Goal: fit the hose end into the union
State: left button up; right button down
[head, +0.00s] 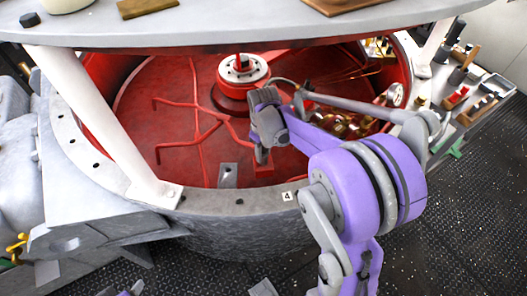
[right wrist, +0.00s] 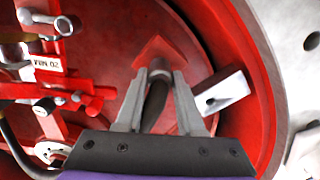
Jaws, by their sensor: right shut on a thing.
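My right gripper (head: 262,152) reaches down into the red basin in the head view. In the right wrist view its two grey fingers (right wrist: 158,88) are shut on a dark hose with a grey metal hose end (right wrist: 160,69). The hose end points away from the wrist, in front of a red diamond-shaped plate (right wrist: 165,48). A grey plate with a hole (right wrist: 222,90) is to the right of the fingers, apart from them; it also shows in the head view (head: 228,176). I cannot tell which part is the union. A small part at the bottom left edge may be my left gripper (head: 132,289).
A white post (head: 100,120) stands at left under a grey round top (head: 230,28). A red hub (head: 242,72), red pipes and brass fittings (head: 350,125) crowd the basin.

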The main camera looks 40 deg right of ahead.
jog(key=shift+f, duration=0.35)
dwell(0.5)
jog(key=shift+c, duration=2.2)
grip_release()
notch_tip(320, 180, up, 11)
jog(key=shift+f, duration=0.1)
jog(key=s+a+f+t, duration=0.1)
jog(key=s+a, duration=0.3)
jog(key=a, duration=0.1)
jog(key=s+a+f+m+t+p, duration=0.1)
jog(key=s+a+t, duration=0.1)
jog(key=s+a, duration=0.2)
jog(key=s+a+f+t+p, duration=0.1)
jog(key=s+a+t, duration=0.1)
jog(key=s+a, duration=0.3)
jog(key=shift+s+a+f+m, duration=0.25)
jog(key=shift+s+a+m, duration=0.05)
jog(key=shift+s+m, duration=0.1)
